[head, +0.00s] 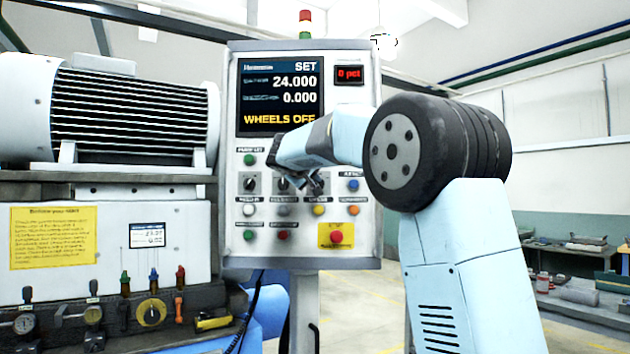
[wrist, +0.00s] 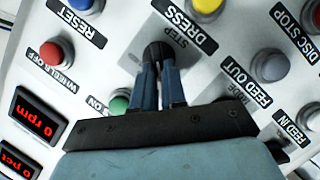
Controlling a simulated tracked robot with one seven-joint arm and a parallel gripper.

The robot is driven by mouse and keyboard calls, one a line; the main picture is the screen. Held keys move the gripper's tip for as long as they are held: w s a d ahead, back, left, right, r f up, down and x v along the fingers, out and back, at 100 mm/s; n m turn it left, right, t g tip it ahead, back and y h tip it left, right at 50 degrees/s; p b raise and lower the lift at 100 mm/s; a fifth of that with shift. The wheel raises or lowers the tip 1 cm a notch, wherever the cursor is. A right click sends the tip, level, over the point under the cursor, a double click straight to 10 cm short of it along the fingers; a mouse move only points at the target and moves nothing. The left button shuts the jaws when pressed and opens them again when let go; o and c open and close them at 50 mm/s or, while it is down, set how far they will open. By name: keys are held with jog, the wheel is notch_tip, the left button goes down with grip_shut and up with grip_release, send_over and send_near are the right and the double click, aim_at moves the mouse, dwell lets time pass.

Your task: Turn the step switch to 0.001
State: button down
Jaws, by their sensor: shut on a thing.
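The step switch (wrist: 157,52) is a dark knob on the pale control panel (head: 232,215), beside the printed STEP label in the wrist view. My gripper (wrist: 158,75) is shut on this knob, one finger on each side. The screen (head: 280,95) shows SET, 24.000, 0.000 and WHEELS OFF.
Close around the knob are a yellow DRESS button (wrist: 206,4), a grey FEED OUT button (wrist: 269,65), a green button (wrist: 119,103) and a blue RESET button (head: 352,185). A red stop button (head: 337,237) on a yellow plate sits below. A motor (head: 130,110) stands left.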

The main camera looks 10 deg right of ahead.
jog(key=shift+w+f, duration=0.1)
jog(key=shift+f, duration=0.2)
jog(key=c, duration=1.2)
grip_release()
jog(key=shift+r, duration=0.1)
jog(key=v, duration=1.3)
jog(key=shift+s+a, duration=0.2)
jog(key=shift+a, duration=0.05)
jog(key=s+d+f+m+g+y, duration=0.1)
jog(key=s+d+f+g+y, duration=0.3)
jog(key=s+f, duration=0.85)
jog(key=s+d+f+m+g+y, duration=0.1)
jog(key=s+d+f+g, duration=0.1)
jog(key=s+d+f, duration=1)
jog(key=s+a+f+y, duration=0.1)
jog(key=s+a+f, duration=0.1)
jog(key=s+f, duration=0.1)
jog(key=s+a+f+m+y, duration=0.1)
jog(key=s+a+f, duration=0.1)
jog(key=s, duration=0.4)
jog(key=s+a+f+g+y, duration=0.1)
jog(key=s+a+f, duration=0.2)
jog(key=s+f, duration=0.1)
jog(key=shift+s+m, duration=0.25)
jog(key=shift+m, duration=0.15)
